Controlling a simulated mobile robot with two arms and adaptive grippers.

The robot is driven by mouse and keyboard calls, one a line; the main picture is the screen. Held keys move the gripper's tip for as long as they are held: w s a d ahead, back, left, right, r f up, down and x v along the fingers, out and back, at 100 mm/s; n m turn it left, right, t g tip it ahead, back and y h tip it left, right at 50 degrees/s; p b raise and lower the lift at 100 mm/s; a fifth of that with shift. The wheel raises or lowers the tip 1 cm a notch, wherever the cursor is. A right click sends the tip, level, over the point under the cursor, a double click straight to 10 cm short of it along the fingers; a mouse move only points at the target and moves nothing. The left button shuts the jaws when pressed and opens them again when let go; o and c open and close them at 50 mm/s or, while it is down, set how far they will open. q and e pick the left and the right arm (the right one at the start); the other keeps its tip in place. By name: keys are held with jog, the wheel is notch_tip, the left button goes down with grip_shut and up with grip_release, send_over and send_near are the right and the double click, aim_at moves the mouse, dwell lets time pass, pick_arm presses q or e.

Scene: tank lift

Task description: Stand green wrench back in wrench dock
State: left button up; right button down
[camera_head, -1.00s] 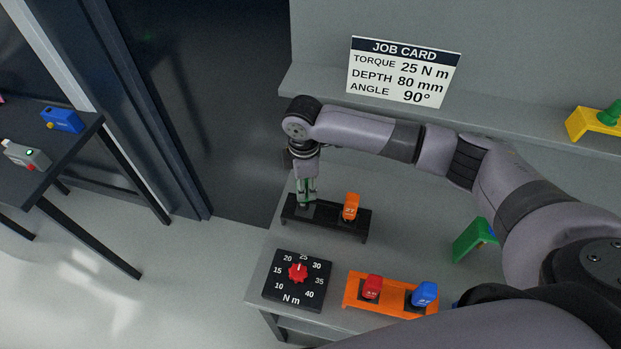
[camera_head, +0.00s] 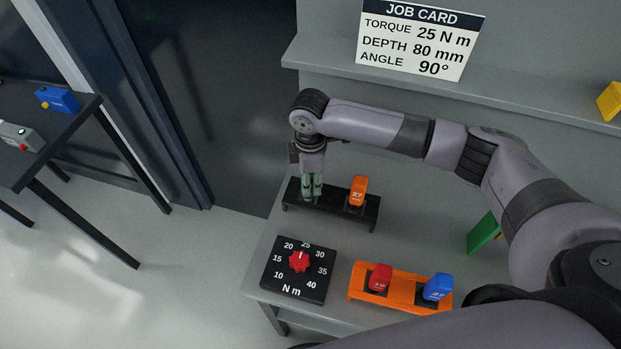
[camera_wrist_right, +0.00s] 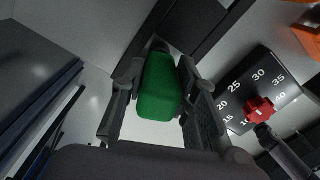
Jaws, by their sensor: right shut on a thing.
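My right gripper (camera_head: 312,186) points down over the left part of the black dock (camera_head: 367,219). It is shut on the green wrench (camera_wrist_right: 158,88), whose thick green end shows between the fingers in the right wrist view. In the head view the fingers mostly hide the wrench. Its lower end is hidden, so I cannot tell whether it sits in the dock. An orange wrench marked 27 (camera_head: 358,190) stands in the dock's right part. My left gripper is not in view.
In front are a torque dial (camera_head: 298,275) with a red knob and an orange rack (camera_head: 400,291) holding a red wrench (camera_head: 379,278) and a blue wrench (camera_head: 438,287). A green stand (camera_head: 484,233) is at right. A job card (camera_head: 420,40) stands behind.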

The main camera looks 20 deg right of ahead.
jog(key=shift+f, duration=0.45)
jog(key=c, duration=1.2)
grip_release()
notch_tip(320, 180, up, 12)
jog(key=shift+a, duration=0.1)
jog(key=shift+s, duration=0.1)
